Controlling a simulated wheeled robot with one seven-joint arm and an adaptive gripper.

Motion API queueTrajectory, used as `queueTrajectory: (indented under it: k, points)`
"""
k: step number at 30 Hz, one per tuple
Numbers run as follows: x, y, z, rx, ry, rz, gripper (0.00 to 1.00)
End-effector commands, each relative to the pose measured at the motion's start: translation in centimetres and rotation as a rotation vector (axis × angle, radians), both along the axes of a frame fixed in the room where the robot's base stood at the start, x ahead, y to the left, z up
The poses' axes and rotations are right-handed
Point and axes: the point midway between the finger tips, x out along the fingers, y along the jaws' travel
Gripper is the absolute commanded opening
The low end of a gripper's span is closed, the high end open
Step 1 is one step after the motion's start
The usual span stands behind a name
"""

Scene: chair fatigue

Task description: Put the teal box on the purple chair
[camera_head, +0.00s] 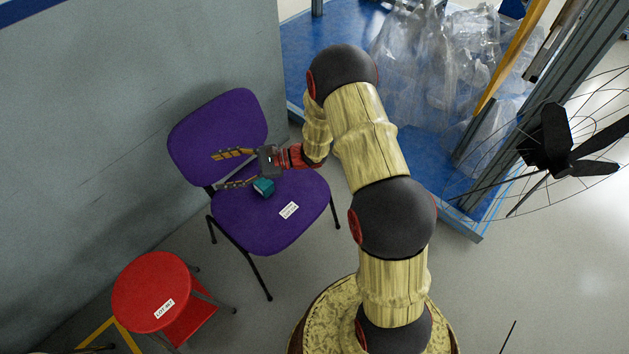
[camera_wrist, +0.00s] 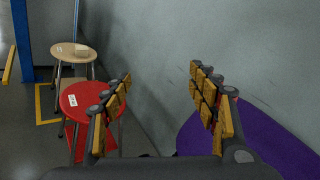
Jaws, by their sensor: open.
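The purple chair (camera_head: 270,218) stands beside the grey wall, with a white label on its seat. A small teal box (camera_head: 264,187) appears on the seat near the backrest, just beside my gripper's lower finger and partly hidden by the gripper. My gripper (camera_head: 217,171) is open over the seat, its fingers spread and pointing left toward the backrest. In the wrist view the two fingers are wide apart with nothing between them, and a purple part of the chair (camera_wrist: 262,145) shows at the lower right. The teal box is not visible there.
A red stool (camera_head: 150,285) with a white label stands at the lower left; a wooden stool (camera_wrist: 74,52) is beyond it. A blue platform (camera_head: 300,50) with plastic-wrapped goods (camera_head: 430,60) and a caged fan (camera_head: 565,150) are at the right. The grey wall (camera_head: 90,130) borders the chair.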

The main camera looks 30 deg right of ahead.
Motion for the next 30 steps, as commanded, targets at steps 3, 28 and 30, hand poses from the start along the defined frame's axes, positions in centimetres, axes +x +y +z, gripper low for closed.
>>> queueTrajectory:
  k: [3, 28, 30]
  points:
    - [-3.6, 2.1, 5.2, -0.137, -0.082, 0.163, 0.59]
    - [-28.2, -7.3, 20.0, -1.42, -0.771, 0.821, 0.59]
    - [-29.1, -9.0, 21.0, -1.531, -0.829, 0.833, 0.59]
